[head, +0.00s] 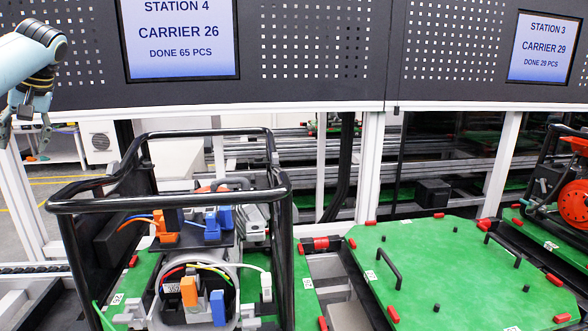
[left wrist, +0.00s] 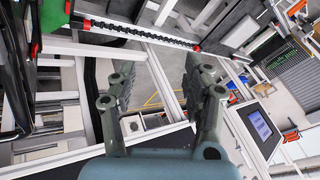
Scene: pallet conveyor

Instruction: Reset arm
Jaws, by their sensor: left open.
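My left gripper (head: 30,128) is at the upper left of the head view, in the air to the left of the black-framed machine, with nothing held. In the left wrist view its two fingers (left wrist: 155,95) stand apart with empty space between them. Its light blue and black arm comes in from the left edge of the head view. My right gripper is in neither view.
A black tubular frame (head: 170,200) holds a machine with orange and blue connectors (head: 188,290) on a green pallet. An empty green pallet (head: 450,270) with black handles lies to the right. A dark perforated panel with a Station 4 screen (head: 178,38) spans the back.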

